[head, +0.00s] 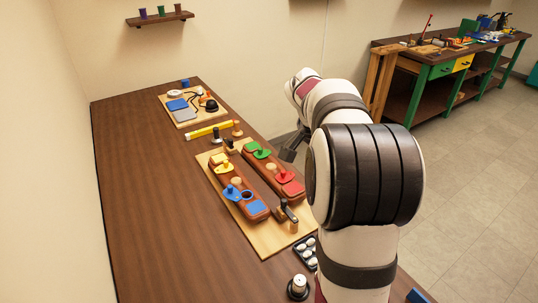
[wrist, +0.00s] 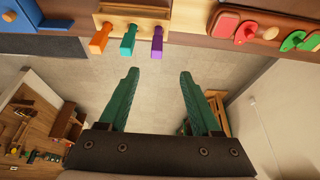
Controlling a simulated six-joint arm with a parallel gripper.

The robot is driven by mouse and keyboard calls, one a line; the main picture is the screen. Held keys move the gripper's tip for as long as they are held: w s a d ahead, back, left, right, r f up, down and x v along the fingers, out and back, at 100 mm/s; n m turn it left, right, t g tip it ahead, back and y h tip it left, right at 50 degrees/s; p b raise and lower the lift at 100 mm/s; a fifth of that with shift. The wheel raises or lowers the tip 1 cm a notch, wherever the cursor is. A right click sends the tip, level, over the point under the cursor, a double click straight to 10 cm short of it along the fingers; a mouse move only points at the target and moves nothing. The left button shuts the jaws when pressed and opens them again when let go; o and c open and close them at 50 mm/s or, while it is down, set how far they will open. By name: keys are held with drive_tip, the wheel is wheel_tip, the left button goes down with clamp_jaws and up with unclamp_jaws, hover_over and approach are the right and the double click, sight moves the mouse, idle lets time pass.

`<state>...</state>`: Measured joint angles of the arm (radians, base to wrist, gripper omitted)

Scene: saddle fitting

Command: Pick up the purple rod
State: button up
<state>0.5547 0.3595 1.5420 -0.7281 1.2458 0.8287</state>
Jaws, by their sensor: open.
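The purple rod (wrist: 157,45) shows in the wrist view at the top centre. It sticks out from a light wooden holder (wrist: 140,13), beside a teal rod (wrist: 128,42) and an orange rod (wrist: 100,40). My gripper (wrist: 160,72) is open and empty, with green fingers spread apart. The purple rod appears between the fingertips across the picture but beyond them, and does not look touched. In the head view my gripper (head: 291,147) is a small dark shape at the table's right edge. I cannot make out the rods there; my arm covers part of that area.
A board (head: 268,238) on the brown table (head: 160,200) carries blocks with red, green, yellow and blue pieces. A second board (head: 190,121) with small items lies farther back. A yellow bar (head: 205,131) lies between them. The table's left side is clear.

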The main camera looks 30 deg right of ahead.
drive_tip(key=x, duration=1.5)
drive_tip(key=shift+s+d+f, duration=0.3)
drive_tip(key=shift+s+d, duration=0.05)
drive_tip(key=shift+d, duration=0.05)
clamp_jaws()
